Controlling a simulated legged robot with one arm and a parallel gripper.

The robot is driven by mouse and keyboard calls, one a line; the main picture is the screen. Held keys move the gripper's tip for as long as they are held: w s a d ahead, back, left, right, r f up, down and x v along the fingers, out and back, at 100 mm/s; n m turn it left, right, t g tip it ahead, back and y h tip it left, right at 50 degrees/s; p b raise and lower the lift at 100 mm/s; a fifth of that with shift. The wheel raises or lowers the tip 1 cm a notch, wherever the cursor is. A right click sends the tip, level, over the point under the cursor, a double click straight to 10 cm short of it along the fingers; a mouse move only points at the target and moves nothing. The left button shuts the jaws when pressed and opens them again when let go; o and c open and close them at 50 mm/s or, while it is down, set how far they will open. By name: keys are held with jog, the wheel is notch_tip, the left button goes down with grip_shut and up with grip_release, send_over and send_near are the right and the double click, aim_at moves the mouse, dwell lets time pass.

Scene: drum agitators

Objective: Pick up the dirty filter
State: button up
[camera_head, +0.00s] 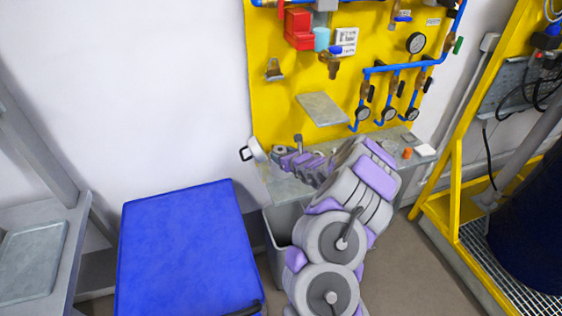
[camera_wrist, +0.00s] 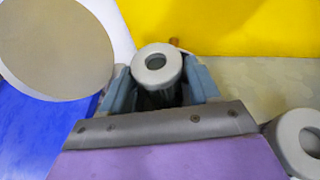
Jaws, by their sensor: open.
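A light grey ring-topped cylinder with a dark hole (camera_wrist: 157,66) stands between my fingers in the wrist view; it is likely a filter. My gripper (camera_wrist: 160,88) is open, one blue-grey finger on each side of it. I cannot tell whether the fingers touch it. A second grey ring-topped piece (camera_wrist: 297,140) is cut off at the lower right. I cannot tell for sure which one is the dirty filter. In the head view my gripper (camera_head: 291,152) is low over the grey shelf (camera_head: 290,190), at its left end, and partly hides what is there.
A round beige-faced vessel (camera_wrist: 58,45) is close on the left; in the head view a pale cup with a black handle (camera_head: 258,151) is at the shelf's left end. The yellow panel (camera_head: 285,110) rises behind. A blue-topped table (camera_head: 185,250) and grey bin (camera_head: 277,238) are nearby.

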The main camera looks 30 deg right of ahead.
jog(key=shift+w+d+f, duration=0.1)
jog(key=shift+d, duration=0.3)
jog(key=shift+c, duration=1.1)
jog(key=shift+a, duration=0.4)
jog(key=c, duration=0.5)
jog(key=shift+d+r, duration=0.15)
jog(key=shift+r, duration=0.3)
notch_tip(320, 180, up, 9)
jog(key=shift+p, duration=1.05)
jog(key=shift+r+p, duration=1.4)
jog(key=shift+r, duration=0.2)
jog(key=shift+f, duration=0.1)
